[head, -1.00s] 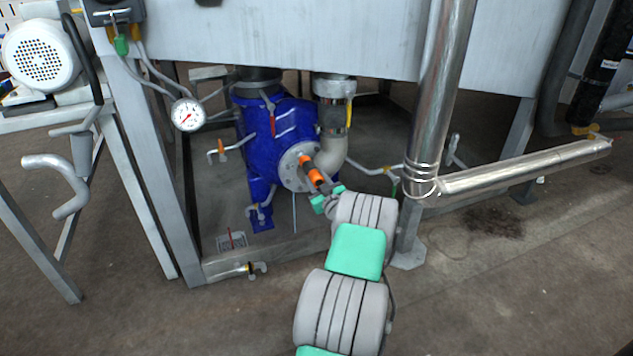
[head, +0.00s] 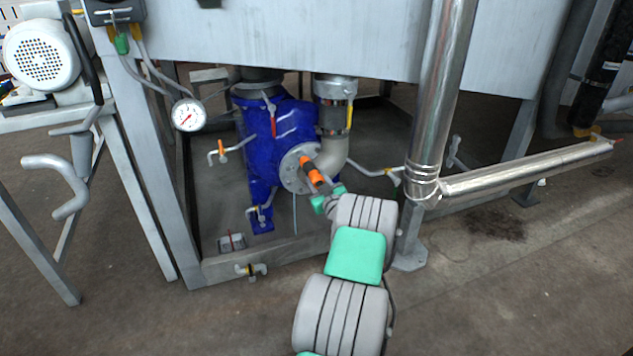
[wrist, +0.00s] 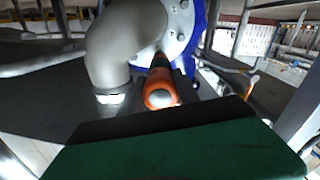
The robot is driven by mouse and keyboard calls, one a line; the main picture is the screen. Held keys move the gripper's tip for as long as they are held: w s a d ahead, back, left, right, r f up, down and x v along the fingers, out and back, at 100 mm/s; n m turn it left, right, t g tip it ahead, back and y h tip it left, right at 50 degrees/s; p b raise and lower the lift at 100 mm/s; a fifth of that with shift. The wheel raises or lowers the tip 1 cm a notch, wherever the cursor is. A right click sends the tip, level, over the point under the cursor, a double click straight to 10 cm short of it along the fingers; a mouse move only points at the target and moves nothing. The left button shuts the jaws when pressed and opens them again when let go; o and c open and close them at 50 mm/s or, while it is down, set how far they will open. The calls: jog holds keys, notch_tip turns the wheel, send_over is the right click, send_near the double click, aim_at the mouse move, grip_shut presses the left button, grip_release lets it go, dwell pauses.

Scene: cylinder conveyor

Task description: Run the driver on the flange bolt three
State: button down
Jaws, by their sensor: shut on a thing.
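An orange and black driver (head: 313,173) is held in my gripper (head: 328,199), which is shut on it. The driver points up and left at the round grey flange (head: 290,173) on the blue pump body (head: 257,140). In the wrist view the driver (wrist: 160,92) shows end-on, with its far end close to the lower part of the flange (wrist: 180,25). Several bolts show on the flange face there. Which one is bolt three, and whether the driver's tip touches a bolt, I cannot tell; the driver's body hides the tip.
A grey elbow pipe (head: 335,152) bends close beside the driver; it also shows in the wrist view (wrist: 120,45). A shiny vertical pipe (head: 432,100) and a horizontal pipe (head: 530,168) stand right of my arm. A steel frame leg (head: 150,160) and gauge (head: 187,115) are at left.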

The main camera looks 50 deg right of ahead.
aim_at(320, 184)
jog(key=shift+w+d+r, duration=0.15)
jog(key=shift+w+r, duration=0.1)
jog(key=shift+r, duration=0.15)
dwell(0.9)
jog(key=shift+f+v, duration=0.15)
jog(key=shift+v, duration=0.75)
jog(key=shift+f+v, duration=0.1)
jog(key=shift+v, duration=0.8)
